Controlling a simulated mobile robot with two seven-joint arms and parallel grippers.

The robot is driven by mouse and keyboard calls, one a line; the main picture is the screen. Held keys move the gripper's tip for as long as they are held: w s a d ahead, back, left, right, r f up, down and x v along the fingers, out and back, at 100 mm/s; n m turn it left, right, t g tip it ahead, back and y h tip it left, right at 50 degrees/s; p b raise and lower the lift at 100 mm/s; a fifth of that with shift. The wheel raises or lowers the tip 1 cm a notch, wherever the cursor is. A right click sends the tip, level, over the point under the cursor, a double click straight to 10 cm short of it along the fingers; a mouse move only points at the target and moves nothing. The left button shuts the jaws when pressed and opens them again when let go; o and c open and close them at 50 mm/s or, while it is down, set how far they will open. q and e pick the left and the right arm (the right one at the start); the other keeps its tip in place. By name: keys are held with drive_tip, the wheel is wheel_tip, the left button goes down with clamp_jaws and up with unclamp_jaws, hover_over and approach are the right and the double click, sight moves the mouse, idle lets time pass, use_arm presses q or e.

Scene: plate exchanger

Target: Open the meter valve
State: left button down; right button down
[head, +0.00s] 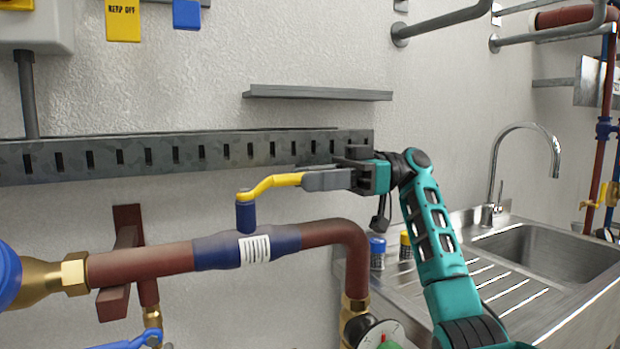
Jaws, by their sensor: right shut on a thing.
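The meter valve (246,247) is a dark blue body with a white barcode label on a red-brown horizontal pipe. Its yellow lever (272,185) sits on a short blue stem above the pipe. The lever points right, roughly along the pipe, with its free end toward my right gripper. My right gripper (318,180) has grey fingers shut on the lever's right end, which they partly hide. The teal right arm reaches in from the lower right. My left gripper is not in view.
A slotted grey metal rail (200,152) runs along the wall just behind the lever. A small shelf (318,93) is above it. A steel sink (560,250) with a curved tap (555,150) stands right. Blue and yellow-topped containers (377,252) stand behind my right arm.

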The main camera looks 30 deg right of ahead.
drive_tip(key=shift+w, duration=0.1)
idle(0.6)
drive_tip(key=c, duration=0.9)
unclamp_jaws()
drive_tip(key=shift+f, duration=0.1)
drive_tip(key=s+d+p, duration=0.1)
drive_tip(key=d, duration=1.1)
drive_tip(key=shift+d+p, duration=0.35)
drive_tip(key=shift+d, duration=0.05)
drive_tip(key=shift+s, duration=0.1)
